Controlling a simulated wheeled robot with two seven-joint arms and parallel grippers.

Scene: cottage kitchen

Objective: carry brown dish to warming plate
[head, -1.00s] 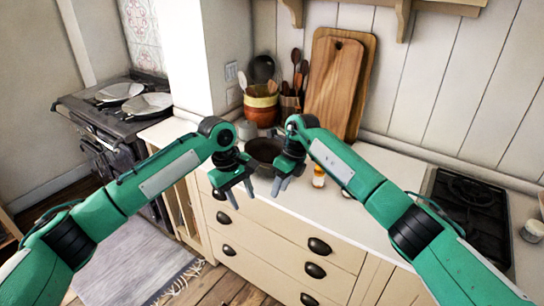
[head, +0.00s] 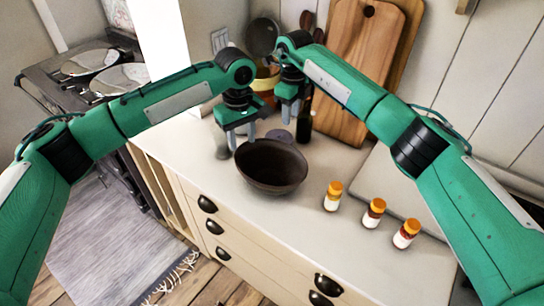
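The brown dish (head: 271,170), a dark round bowl, stands upright on the pale counter, in the middle of the head view. My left gripper (head: 241,138) points down at the bowl's back left rim, fingers apart with nothing between them; I cannot tell whether one touches the rim. My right gripper (head: 291,112) points down behind the bowl, apart from it, and looks open and empty. A dark range at the far left carries two round silver covers (head: 120,79); I cannot tell whether one is the warming plate.
Several orange-capped jars, one of them here (head: 333,196), stand right of the bowl. A dark bottle (head: 304,122) and wooden boards (head: 356,70) are behind. The counter's front (head: 265,215) is clear.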

